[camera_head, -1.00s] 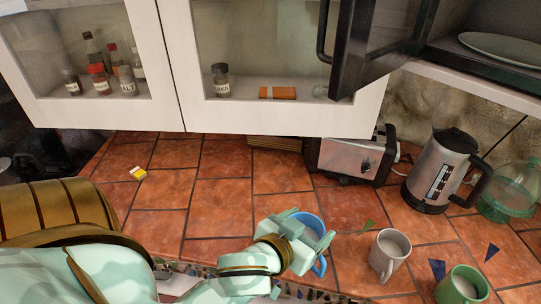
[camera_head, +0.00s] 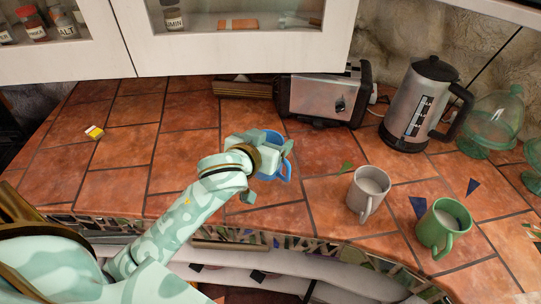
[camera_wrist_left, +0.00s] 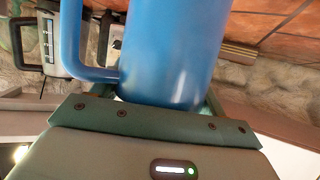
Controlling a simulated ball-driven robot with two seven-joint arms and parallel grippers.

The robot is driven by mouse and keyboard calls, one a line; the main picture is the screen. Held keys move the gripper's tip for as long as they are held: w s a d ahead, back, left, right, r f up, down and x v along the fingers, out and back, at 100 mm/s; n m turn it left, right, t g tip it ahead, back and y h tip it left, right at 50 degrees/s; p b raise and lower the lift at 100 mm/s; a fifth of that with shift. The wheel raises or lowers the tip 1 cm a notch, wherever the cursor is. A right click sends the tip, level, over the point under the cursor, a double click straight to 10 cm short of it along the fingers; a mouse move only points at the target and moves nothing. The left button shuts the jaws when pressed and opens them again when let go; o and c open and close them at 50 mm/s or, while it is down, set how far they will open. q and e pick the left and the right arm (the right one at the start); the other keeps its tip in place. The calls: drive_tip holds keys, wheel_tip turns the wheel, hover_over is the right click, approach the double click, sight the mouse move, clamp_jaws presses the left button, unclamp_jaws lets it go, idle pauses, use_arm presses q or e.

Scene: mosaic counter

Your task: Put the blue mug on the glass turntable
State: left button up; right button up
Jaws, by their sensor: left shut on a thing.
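My left gripper (camera_head: 262,152) is shut on the blue mug (camera_head: 272,166). The mug looks upright, with its handle toward the lower right, and my gripper covers part of it. I cannot tell from the head view how far it is above the counter. In the left wrist view the blue mug (camera_wrist_left: 175,50) fills the upper middle, between the fingers, with its handle at left. No glass turntable can be made out now; the dark open compartment with a round pale plate, seen earlier at upper right, is out of view. My right gripper is not in view.
A grey mug (camera_head: 368,192) and a green mug (camera_head: 443,226) stand on the tiled counter at right. Behind are a toaster (camera_head: 318,97), a kettle (camera_head: 422,105) and a green glass vessel (camera_head: 490,125). Cabinets (camera_head: 235,50) hang above. The left counter is mostly clear.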

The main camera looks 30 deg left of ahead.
use_arm(q)
drive_tip(key=shift+w+a+f, duration=0.1)
drive_tip(key=shift+w+f, duration=0.35)
drive_tip(key=shift+f, duration=0.05)
drive_tip(key=f+b, duration=0.1)
drive_tip(key=f, duration=0.1)
drive_tip(key=f+b, duration=0.1)
drive_tip(key=shift+w+a+f+b, duration=0.2)
drive_tip(key=shift+f+b, duration=0.1)
drive_tip(key=shift+f, duration=0.1)
drive_tip(key=shift+d+r, duration=0.1)
drive_tip(key=shift+r, duration=0.05)
drive_tip(key=o, duration=1.2)
drive_tip(key=shift+c, duration=0.2)
drive_tip(key=shift+o, duration=0.8)
